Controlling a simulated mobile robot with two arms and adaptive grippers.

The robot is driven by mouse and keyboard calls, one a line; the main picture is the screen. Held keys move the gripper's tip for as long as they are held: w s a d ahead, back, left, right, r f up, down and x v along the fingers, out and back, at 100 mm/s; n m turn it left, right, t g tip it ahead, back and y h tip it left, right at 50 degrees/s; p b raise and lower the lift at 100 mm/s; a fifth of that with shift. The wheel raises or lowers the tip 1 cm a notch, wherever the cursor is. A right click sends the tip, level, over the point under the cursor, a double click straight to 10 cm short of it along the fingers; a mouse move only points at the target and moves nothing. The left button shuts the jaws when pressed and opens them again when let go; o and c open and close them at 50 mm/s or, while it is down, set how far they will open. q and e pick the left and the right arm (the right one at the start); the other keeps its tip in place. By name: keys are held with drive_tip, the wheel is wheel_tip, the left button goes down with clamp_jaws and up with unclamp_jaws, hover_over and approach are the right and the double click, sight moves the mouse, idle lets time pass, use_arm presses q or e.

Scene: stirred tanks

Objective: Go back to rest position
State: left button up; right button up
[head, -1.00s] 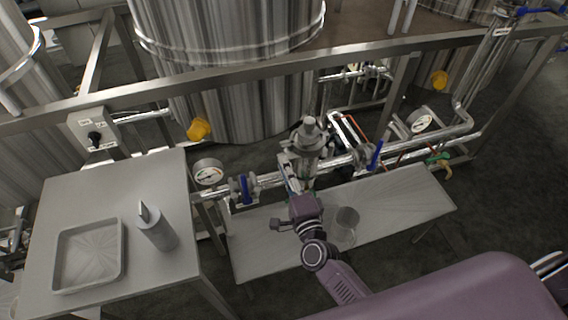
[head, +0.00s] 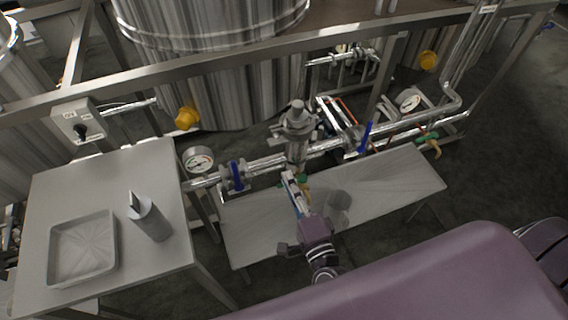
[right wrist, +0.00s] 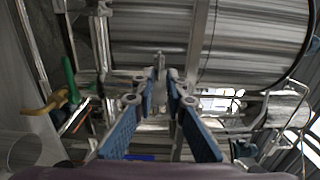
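My right gripper (head: 291,178) is in front of the pipe run, just below the vertical metal valve body (head: 297,125) and above the low bench (head: 400,185). In the right wrist view my right gripper (right wrist: 161,90) has its two blue-padded fingers apart with nothing held between them. Steel piping and a large tank lie beyond the fingertips. A clear glass vessel (head: 338,208) stands on the bench to the right of the gripper, and its rim shows at the left of the right wrist view (right wrist: 22,150). My left gripper is not in view.
A pressure gauge (head: 199,160) and blue-handled valves (head: 236,175) sit along the pipe. A steel frame rail crosses behind. Open floor lies right of the bench.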

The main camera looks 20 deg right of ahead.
drive_tip(key=s+f+n+g+y, duration=0.1)
drive_tip(key=s+f+n+g, duration=0.25)
drive_tip(key=f, duration=0.65)
drive_tip(key=s+f+n+g, duration=0.2)
drive_tip(key=s+f+n, duration=0.15)
drive_tip(key=f, duration=0.65)
drive_tip(key=s+f+n+g+y, duration=0.1)
drive_tip(key=s+f+n+g, duration=0.2)
drive_tip(key=f, duration=0.7)
drive_tip(key=s+d+f+n+g+h, duration=0.1)
drive_tip(key=s+d+f+n+g, duration=0.1)
drive_tip(key=s+f, duration=0.3)
drive_tip(key=s+d+f+n+g, duration=0.3)
drive_tip(key=s+f, duration=0.3)
drive_tip(key=s, duration=0.7)
drive_tip(key=s+d+f+n+g+h, duration=0.1)
drive_tip(key=s+d+f+n+g, duration=0.2)
drive_tip(key=s, duration=0.6)
wheel_tip(320, 180, down, 3)
drive_tip(key=shift+s+n+h, duration=0.2)
drive_tip(key=shift+n+h, duration=0.1)
drive_tip(key=shift+n, duration=0.8)
drive_tip(key=shift+g, duration=0.25)
